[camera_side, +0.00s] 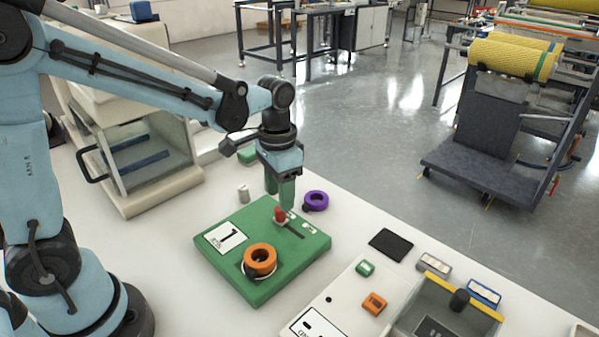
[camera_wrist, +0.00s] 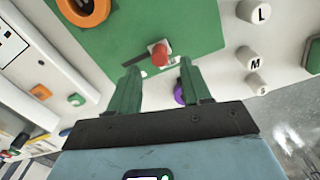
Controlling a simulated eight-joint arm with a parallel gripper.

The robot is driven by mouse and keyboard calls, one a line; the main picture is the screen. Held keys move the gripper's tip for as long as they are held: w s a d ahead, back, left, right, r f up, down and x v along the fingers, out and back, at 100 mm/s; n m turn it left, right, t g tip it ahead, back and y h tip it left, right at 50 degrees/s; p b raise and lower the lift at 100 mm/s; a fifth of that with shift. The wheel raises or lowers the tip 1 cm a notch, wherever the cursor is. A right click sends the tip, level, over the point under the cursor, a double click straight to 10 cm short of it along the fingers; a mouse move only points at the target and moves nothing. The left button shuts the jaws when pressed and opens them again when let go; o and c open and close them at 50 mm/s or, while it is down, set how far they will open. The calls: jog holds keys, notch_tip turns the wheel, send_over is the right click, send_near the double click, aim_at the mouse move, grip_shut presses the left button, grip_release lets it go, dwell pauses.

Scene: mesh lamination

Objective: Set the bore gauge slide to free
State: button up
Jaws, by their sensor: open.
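The bore gauge is a green block (camera_side: 225,262) on the white table, with a card marked 1, an orange ring (camera_side: 260,260) and a dark slot. Its slide has a red knob (camera_side: 280,214) at the slot's far-left end, with small labels beside the slot too small to read. The knob also shows in the wrist view (camera_wrist: 160,53), on a pale square base. My gripper (camera_side: 280,198) points down just above and behind the knob. In the wrist view its green fingers (camera_wrist: 160,68) are apart, with the knob between and beyond their tips; contact is not visible.
A purple ring (camera_side: 315,201) lies close behind the block. White plugs marked L (camera_wrist: 254,11), M (camera_wrist: 248,58) and S (camera_wrist: 256,84) stand nearby. A panel with green (camera_side: 365,268) and orange (camera_side: 375,303) parts and an open box with a yellow edge stand at front right.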

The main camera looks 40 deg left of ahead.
aim_at(280, 215)
jog(key=shift+f, duration=2.1)
jog(key=shift+c, duration=0.5)
grip_shut()
jog(key=shift+d, duration=0.1)
